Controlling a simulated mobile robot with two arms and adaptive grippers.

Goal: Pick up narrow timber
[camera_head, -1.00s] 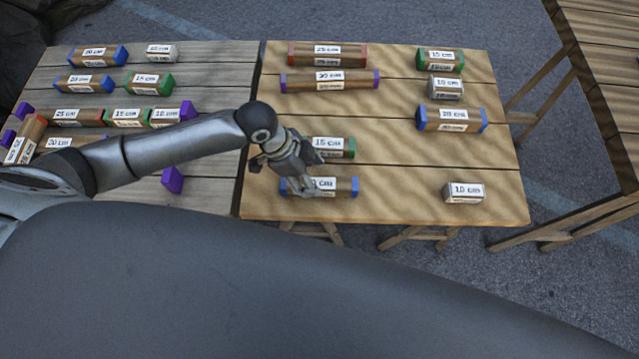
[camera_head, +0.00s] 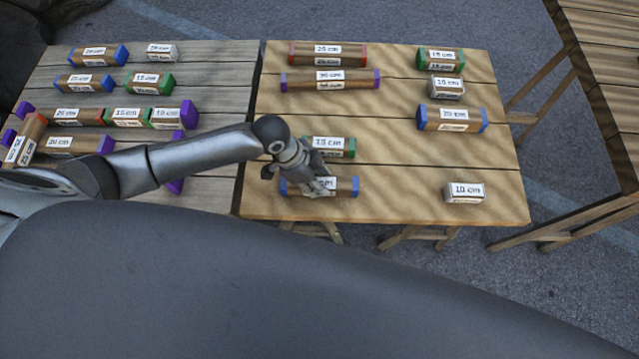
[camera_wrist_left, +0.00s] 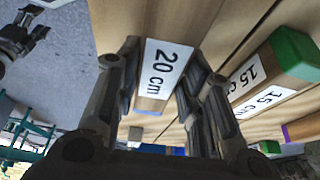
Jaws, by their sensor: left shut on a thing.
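My left gripper (camera_head: 322,186) is shut on a timber with blue ends (camera_head: 345,187) near the front edge of the right-hand table, in the head view. In the left wrist view its label reads 20 cm (camera_wrist_left: 163,70), and my left gripper's fingers (camera_wrist_left: 160,85) lie along both sides of it. The gripper hides part of the timber in the head view. I cannot tell whether the timber is lifted clear of the table.
A green-ended 15 cm timber (camera_head: 342,146) lies just behind the held one. A short 10 cm timber (camera_head: 464,192) lies to the right. More timbers lie at the back, such as a red-ended one (camera_head: 328,53). The table's middle front is clear.

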